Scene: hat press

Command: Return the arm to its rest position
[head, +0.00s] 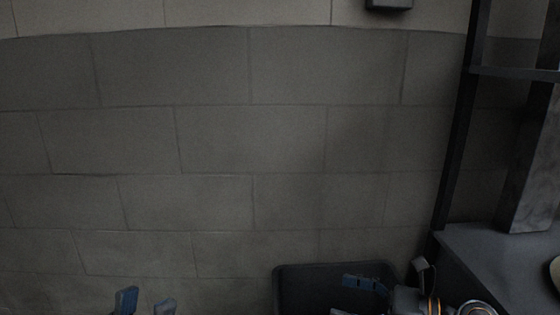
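My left gripper (145,303) shows at the bottom edge, left of centre. Its two bluish fingertips stand apart with nothing seen between them; the rest of it is below the picture. My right gripper (364,284) is at the bottom, right of centre, in front of or over a dark bin (290,269). One bluish finger shows clearly, and the other is too dark and cut off to make out. My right arm shows orange rings beside it at the lower right.
A machine stands at the right, with black posts (462,130) and a dark grey base top (475,245). A pale rounded thing (556,270) is cut off at the right edge. A black object (388,4) is at the top. The tiled surface (210,140) between is bare.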

